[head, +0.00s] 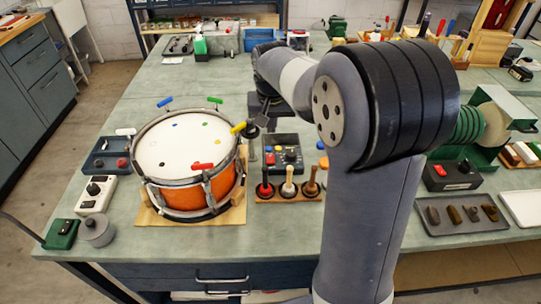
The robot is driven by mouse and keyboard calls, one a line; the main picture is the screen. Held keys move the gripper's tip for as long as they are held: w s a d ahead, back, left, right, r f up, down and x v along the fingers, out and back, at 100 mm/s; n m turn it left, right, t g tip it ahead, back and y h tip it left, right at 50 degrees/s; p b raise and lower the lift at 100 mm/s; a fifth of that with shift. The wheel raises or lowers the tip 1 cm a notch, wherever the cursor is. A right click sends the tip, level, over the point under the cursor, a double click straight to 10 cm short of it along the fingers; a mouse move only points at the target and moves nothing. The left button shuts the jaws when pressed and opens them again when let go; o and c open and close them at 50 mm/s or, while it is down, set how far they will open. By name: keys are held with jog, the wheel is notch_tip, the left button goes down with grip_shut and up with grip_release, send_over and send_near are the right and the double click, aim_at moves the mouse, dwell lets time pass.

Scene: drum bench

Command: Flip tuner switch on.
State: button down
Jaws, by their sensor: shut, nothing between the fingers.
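No label tells me which box is the tuner. A white box (97,194) with a black knob or switch on top sits left of the drum. A green box (62,233) with a small dark switch stands at the table's front left corner. A dark box (454,175) with a red rocker switch sits on the right side, beyond my arm. Switch positions are too small to read. My gripper (259,122) is small in view, shut and empty, above the bench by the drum's right rim, apart from all three boxes.
An orange drum (205,193) with coloured tuning keys around its rim stands on a wooden board. A tool rack (289,198) and a dark tray (283,165) are to its right. A grey knob-like cylinder (97,231) sits by the white box. My arm hides the bench's middle right.

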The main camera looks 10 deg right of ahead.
jog(key=shift+f, duration=0.1)
jog(key=p, duration=0.1)
send_near(271, 162)
jog(key=x, duration=0.5)
jog(key=shift+w+d+f, duration=0.1)
jog(key=shift+w+f, duration=0.05)
jog(key=shift+w, duration=0.2)
jog(key=shift+f, duration=0.6)
jog(key=shift+f, duration=0.1)
jog(key=shift+s+f+b, duration=0.15)
jog(key=shift+f+b, duration=0.2)
jog(key=shift+r, duration=0.15)
jog(key=shift+w+d+r+p, duration=0.1)
jog(key=shift+w+r+p, duration=0.3)
jog(key=shift+w, duration=0.3)
